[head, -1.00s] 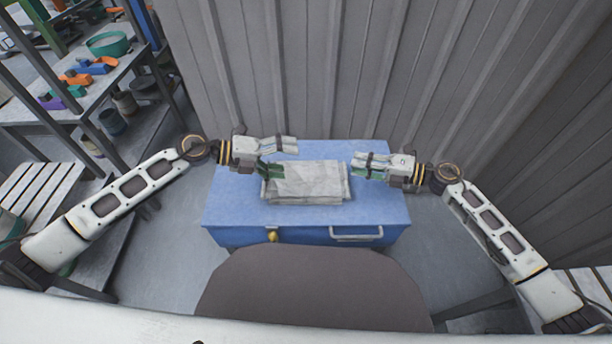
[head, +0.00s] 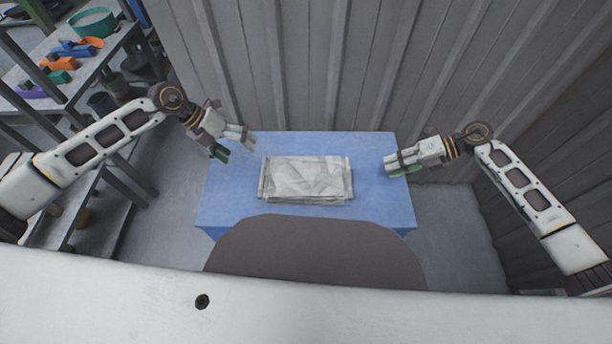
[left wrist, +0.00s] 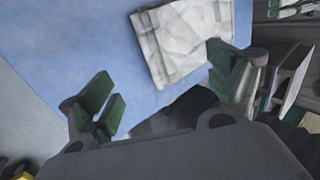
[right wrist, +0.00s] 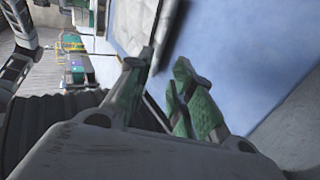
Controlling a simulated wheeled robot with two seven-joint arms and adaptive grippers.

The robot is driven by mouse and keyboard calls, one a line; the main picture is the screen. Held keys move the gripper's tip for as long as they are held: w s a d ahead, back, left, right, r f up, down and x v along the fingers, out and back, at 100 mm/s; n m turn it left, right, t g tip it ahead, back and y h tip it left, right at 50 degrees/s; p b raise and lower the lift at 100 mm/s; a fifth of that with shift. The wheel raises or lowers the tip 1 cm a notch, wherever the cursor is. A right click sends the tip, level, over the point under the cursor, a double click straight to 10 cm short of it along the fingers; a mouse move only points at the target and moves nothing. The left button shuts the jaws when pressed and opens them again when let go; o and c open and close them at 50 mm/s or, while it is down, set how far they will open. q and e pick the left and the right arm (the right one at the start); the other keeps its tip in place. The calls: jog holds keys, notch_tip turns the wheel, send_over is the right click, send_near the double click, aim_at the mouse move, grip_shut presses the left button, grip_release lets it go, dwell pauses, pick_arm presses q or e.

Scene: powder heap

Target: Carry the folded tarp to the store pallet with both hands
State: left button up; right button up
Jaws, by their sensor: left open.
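The folded tarp (head: 306,179) is a pale grey, creased flat stack lying on the blue chest top (head: 375,208). Its pale corner also shows in the left wrist view (left wrist: 187,38). My left gripper (head: 238,146) is open and empty, up and left of the tarp and apart from it. Its green-padded fingers are spread wide in the left wrist view. My right gripper (head: 391,166) is right of the tarp, over the chest's right side, apart from it. In the right wrist view its fingers have a narrow gap with nothing between them. I cannot make out a store pallet.
A corrugated grey wall (head: 300,70) stands close behind the chest. A shelf rack (head: 62,80) with a teal bowl (head: 92,22) and coloured tools stands at left. Bare floor (head: 455,240) shows right of the chest.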

aim_at(271, 172)
pick_arm(q)
jog(key=shift+x, duration=6.9)
pick_arm(e)
jog(key=shift+x, duration=6.95)
pick_arm(q)
jog(key=c, duration=0.7)
pick_arm(e)
grip_shut()
pick_arm(q)
jog(key=c, duration=1)
jog(key=shift+d, duration=0.1)
pick_arm(e)
jog(key=shift+r, duration=0.1)
pick_arm(q)
jog(key=shift+r, duration=0.2)
pick_arm(e)
jog(key=shift+r, duration=0.1)
